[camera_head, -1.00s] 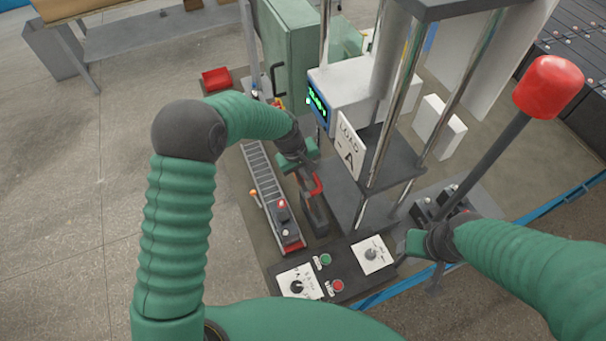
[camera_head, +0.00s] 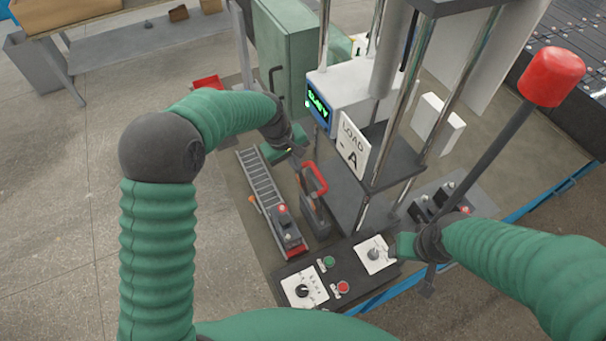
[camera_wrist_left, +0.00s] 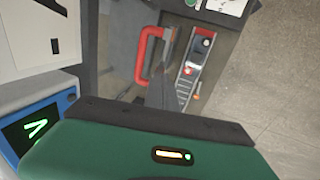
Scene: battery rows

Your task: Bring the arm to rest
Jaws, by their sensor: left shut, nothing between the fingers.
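My left arm comes in from the left, and its gripper (camera_head: 296,152) is shut and empty. It hangs above and left of a tool with a red loop handle (camera_head: 316,178), apart from it as far as I can see. In the left wrist view, the red handle (camera_wrist_left: 148,52) shows beyond the shut dark fingers (camera_wrist_left: 160,92). My right gripper (camera_head: 408,245) is at the right end of the control panel, near the white dial plate. Its fingers are partly hidden and too small to read.
A roller track (camera_head: 258,180) with a red-ended carriage lies left of the tool. A press with a sign reading LOAD A (camera_head: 353,147) and a lit display (camera_head: 318,103) stands right of it. A red-knobbed lever (camera_head: 551,77) rises at the right. Open floor (camera_head: 60,200) lies at left.

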